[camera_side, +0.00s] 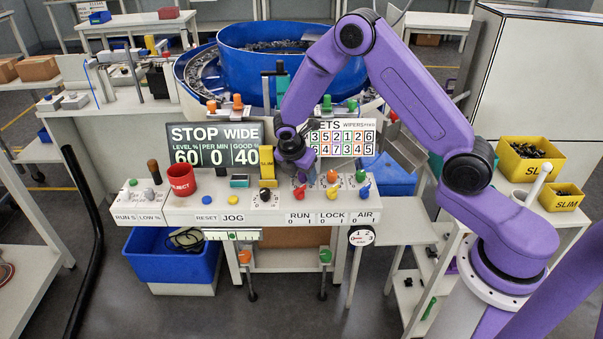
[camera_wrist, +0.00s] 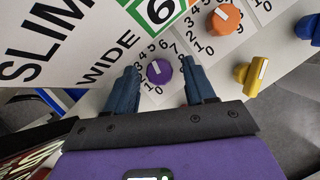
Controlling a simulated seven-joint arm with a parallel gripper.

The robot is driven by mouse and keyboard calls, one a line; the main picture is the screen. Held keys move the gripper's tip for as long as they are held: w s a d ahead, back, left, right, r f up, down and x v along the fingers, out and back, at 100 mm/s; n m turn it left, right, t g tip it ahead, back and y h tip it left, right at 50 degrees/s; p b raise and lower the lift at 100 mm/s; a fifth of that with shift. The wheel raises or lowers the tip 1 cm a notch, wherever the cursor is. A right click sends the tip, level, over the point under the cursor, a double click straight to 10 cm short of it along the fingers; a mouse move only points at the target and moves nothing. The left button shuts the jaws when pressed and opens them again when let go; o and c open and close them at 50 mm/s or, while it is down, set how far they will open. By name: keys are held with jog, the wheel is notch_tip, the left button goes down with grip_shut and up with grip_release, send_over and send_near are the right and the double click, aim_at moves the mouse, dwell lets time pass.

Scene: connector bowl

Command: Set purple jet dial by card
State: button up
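The purple jet dial (camera_wrist: 158,71) is on the sloped white panel, with printed numbers around it and a pale pointer mark on its face. I cannot read exactly which number the mark meets. My gripper (camera_wrist: 160,84) is open, with one dark finger on each side of the dial and gaps showing. The card (camera_side: 341,138) stands behind the dials with rows of numbers, the lower ones in coloured boxes. In the wrist view the card (camera_wrist: 70,45) shows SLIM, WIDE and a green-framed 6.
An orange dial (camera_wrist: 222,19) and a yellow dial (camera_wrist: 250,73) sit close to the right. A blue dial (camera_side: 365,190) is farther right. A yellow block (camera_side: 267,168) stands left of my gripper. A red REJECT cup (camera_side: 181,180) is at the panel's left.

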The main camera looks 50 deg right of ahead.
jog(key=v, duration=1.7)
jog(key=shift+r, duration=0.2)
jog(key=x, duration=1.8)
jog(key=shift+r, duration=0.1)
